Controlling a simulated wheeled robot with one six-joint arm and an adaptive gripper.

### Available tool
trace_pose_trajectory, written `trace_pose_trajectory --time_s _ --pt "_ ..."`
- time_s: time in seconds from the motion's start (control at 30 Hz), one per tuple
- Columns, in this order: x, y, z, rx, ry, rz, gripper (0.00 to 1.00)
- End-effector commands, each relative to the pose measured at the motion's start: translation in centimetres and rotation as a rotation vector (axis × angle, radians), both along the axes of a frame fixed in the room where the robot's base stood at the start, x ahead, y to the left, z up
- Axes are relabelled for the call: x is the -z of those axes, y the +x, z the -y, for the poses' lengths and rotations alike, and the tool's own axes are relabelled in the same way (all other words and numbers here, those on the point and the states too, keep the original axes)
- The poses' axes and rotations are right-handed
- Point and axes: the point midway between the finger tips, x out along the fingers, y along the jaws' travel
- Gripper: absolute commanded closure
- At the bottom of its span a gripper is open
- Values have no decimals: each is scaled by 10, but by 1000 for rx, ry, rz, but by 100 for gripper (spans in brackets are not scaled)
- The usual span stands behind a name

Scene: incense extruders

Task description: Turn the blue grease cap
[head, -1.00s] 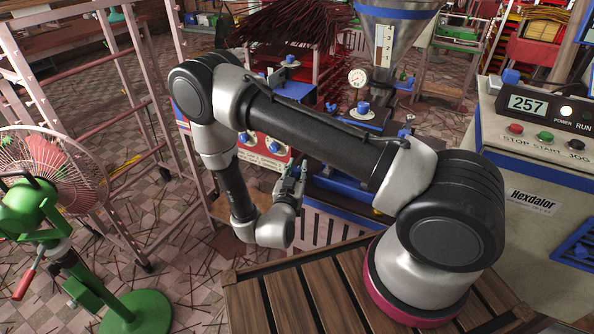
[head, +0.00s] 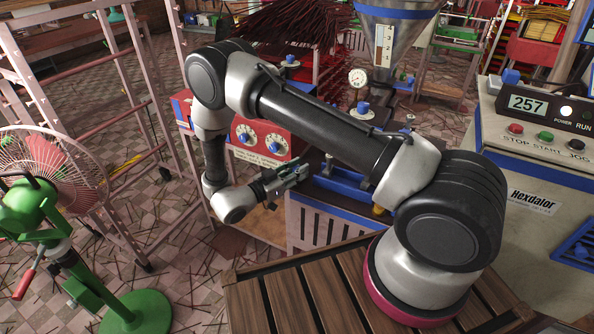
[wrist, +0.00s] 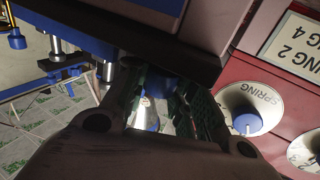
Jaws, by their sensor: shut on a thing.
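My gripper (head: 300,170) reaches to the right at the near side of the machine, beside its blue-edged bed. In the wrist view, my two dark ridged fingers (wrist: 172,105) point away from the camera. A blue and silver piece (wrist: 158,120) shows between them, in shade; it appears to be the blue grease cap, with my fingers shut on it. Most of it is hidden by the fingers. In the head view I cannot make the cap out behind my gripper.
A red panel (head: 265,140) with white dials stands behind my wrist; in the wrist view a spring dial (wrist: 250,108) is close right of my fingers. The machine's dark edge (wrist: 130,45) lies just above them. A green fan (head: 50,190) and pink rack (head: 95,120) stand left.

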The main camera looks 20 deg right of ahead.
Motion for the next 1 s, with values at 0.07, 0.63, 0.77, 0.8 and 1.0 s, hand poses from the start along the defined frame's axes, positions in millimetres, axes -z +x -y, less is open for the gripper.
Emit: trace_pose_trajectory --time_s 0.07,0.63,0.77,0.8,1.0 --pt "0 2 0 73 1 4 98" --pt "0 1 1 597 0 0 98" --pt "0 1 1 690 0 1 98" --pt "0 1 1 715 -1 1 98" --pt "0 0 1 811 0 0 98"
